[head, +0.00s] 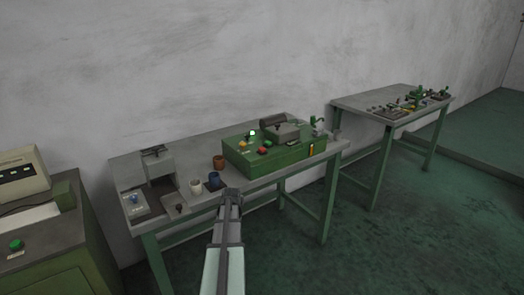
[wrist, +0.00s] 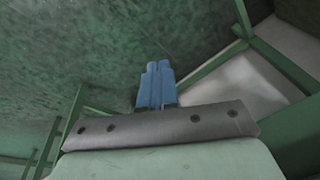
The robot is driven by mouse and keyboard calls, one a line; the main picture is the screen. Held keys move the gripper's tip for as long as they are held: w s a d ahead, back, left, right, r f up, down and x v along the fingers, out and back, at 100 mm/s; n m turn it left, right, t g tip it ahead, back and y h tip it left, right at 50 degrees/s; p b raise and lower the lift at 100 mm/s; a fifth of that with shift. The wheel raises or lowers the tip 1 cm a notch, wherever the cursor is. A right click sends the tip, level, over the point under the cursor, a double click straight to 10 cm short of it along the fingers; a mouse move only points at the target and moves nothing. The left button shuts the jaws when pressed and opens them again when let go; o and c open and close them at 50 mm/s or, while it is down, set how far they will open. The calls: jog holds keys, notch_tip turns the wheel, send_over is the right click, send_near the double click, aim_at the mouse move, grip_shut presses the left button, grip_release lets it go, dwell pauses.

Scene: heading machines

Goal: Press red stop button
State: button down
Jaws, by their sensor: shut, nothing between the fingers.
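The red stop button (head: 264,150) is a small red knob on the top of the green machine box (head: 278,157), on the near table. My arm reaches up from the bottom of the head view, and my gripper (head: 231,193) ends in front of the table's front edge, left of and nearer than the button. It is apart from the button. In the wrist view my gripper (wrist: 157,68) shows blue fingers shut together with nothing between them. That view shows floor and green table legs; the button is not in it.
A green lit lamp (head: 252,133) and a yellow button (head: 243,144) are near the red one. A second table (head: 350,103) stands at the right.

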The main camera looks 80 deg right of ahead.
jog(key=s+d+r+m+t+h, duration=0.1)
jog(key=s+d+r, duration=0.55)
jog(key=r, duration=0.25)
jog(key=s+d+r+h, duration=0.1)
jog(key=s+d+r, duration=0.4)
jog(key=d+r, duration=0.25)
jog(key=s+d+r+m+t+h, duration=0.1)
jog(key=s+d+r, duration=0.45)
jog(key=r, duration=0.35)
notch_tip(320, 180, up, 14)
jog(key=n+t+y, duration=0.3)
jog(key=n+t, duration=0.2)
jog(key=n, duration=0.2)
send_over(264, 148)
jog(key=shift+a+r, duration=0.1)
jog(key=shift+f, duration=4.45)
